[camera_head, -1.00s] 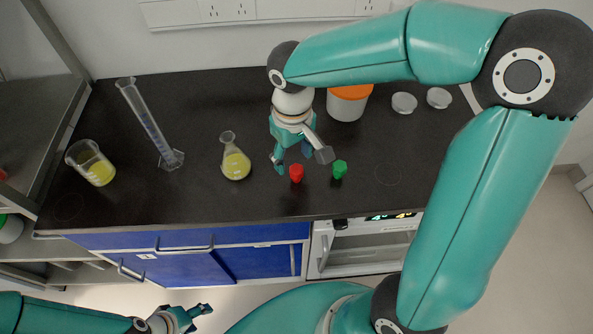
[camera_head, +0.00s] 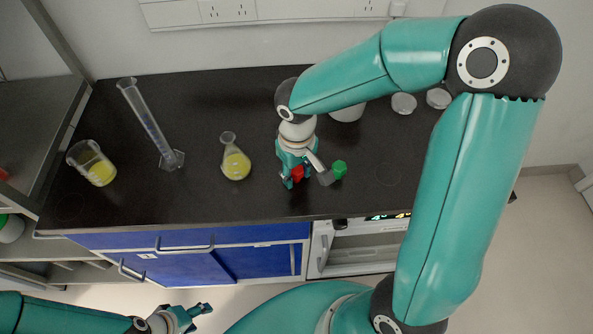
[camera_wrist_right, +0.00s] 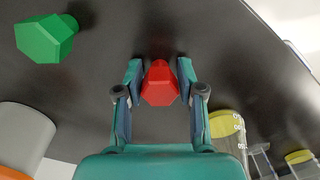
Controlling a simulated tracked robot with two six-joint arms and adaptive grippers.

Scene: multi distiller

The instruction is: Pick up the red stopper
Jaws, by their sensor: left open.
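The red stopper (camera_head: 297,173) stands on the black bench, left of the green stopper (camera_head: 340,168). My right gripper (camera_head: 296,178) is down at the bench around the red stopper. The green stopper (camera_wrist_right: 45,40) lies apart at the upper left there. My left gripper (camera_head: 200,311) is open and empty at the bottom of the head view, in front of the blue cabinets.
A flask with yellow liquid (camera_head: 235,163) stands left of my right gripper. A tilted-looking measuring cylinder (camera_head: 148,122) and a beaker with yellow liquid (camera_head: 93,165) stand further left. A white jar (camera_head: 347,113) is partly hidden behind my right arm. Small round dishes (camera_head: 404,103) lie at the back right.

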